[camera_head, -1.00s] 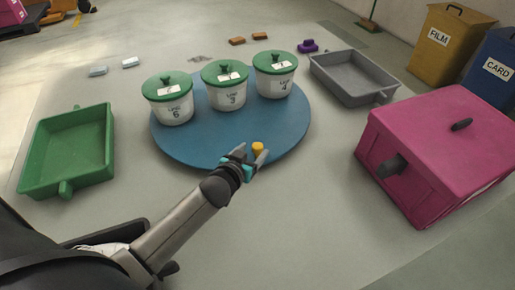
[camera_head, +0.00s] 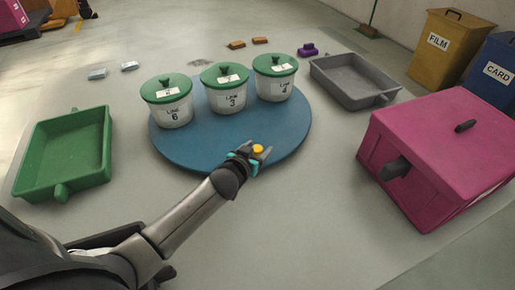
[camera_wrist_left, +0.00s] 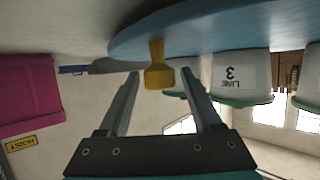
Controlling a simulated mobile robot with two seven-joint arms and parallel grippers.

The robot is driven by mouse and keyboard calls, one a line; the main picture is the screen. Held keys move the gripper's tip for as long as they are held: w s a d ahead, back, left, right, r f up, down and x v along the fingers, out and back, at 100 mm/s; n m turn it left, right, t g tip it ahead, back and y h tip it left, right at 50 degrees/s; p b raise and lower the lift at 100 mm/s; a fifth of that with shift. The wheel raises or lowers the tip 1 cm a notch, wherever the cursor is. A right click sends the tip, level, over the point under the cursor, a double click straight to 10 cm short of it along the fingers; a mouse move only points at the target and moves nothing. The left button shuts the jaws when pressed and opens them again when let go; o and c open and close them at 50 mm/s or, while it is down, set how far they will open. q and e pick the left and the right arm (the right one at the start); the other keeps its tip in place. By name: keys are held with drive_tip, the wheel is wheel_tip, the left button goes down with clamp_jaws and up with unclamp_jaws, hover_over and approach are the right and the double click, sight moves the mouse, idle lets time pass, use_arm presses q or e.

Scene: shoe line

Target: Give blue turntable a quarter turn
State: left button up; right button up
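My left gripper (camera_head: 257,153) is at the knob. In the left wrist view my left gripper's two fingers (camera_wrist_left: 160,78) are open, with the knob between their tips and a gap on each side. My right gripper is not in view.
Three white buckets with green lids, Line 6 (camera_head: 174,114), Line 3 (camera_head: 229,99) and one further right (camera_head: 274,88), stand on the turntable. A green tray (camera_head: 68,189) lies left, a grey tray (camera_head: 379,101) and pink box (camera_head: 412,172) right. Floor before the turntable is clear.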

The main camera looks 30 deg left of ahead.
use_arm(q)
clamp_jaws()
idle(0.3)
idle(0.9)
